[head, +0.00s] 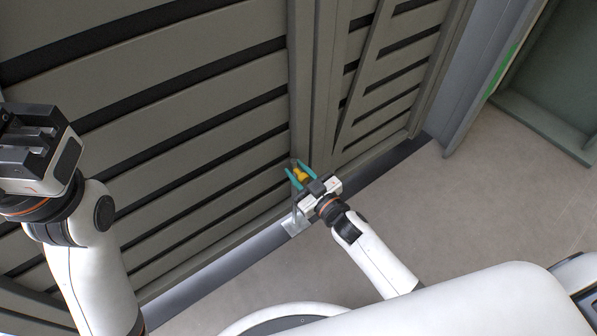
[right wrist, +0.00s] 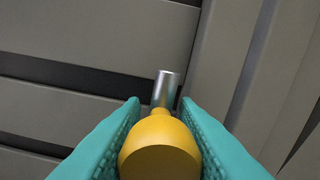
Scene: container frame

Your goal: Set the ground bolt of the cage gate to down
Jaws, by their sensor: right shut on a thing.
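The cage gate (head: 200,148) is a grey slatted panel with dark gaps, filling the left and middle of the head view. The ground bolt's yellow handle (head: 300,174) is near the gate's lower right edge. In the right wrist view the yellow handle (right wrist: 160,148) is large, with a shiny metal rod (right wrist: 166,88) beyond it. My right gripper (head: 300,175) has its teal fingers on both sides of the handle and is shut on it. The bolt's lower end is hidden, so its height cannot be told. My left gripper (head: 38,140) is raised at the left, away from the gate's bolt; its fingers are unclear.
A light metal plate (head: 296,226) is at the gate's bottom edge below my right gripper. A second slatted panel (head: 385,85) stands to the right of the post. Bare floor (head: 480,205) lies open at the right. A green-grey frame (head: 545,125) stands at the far right.

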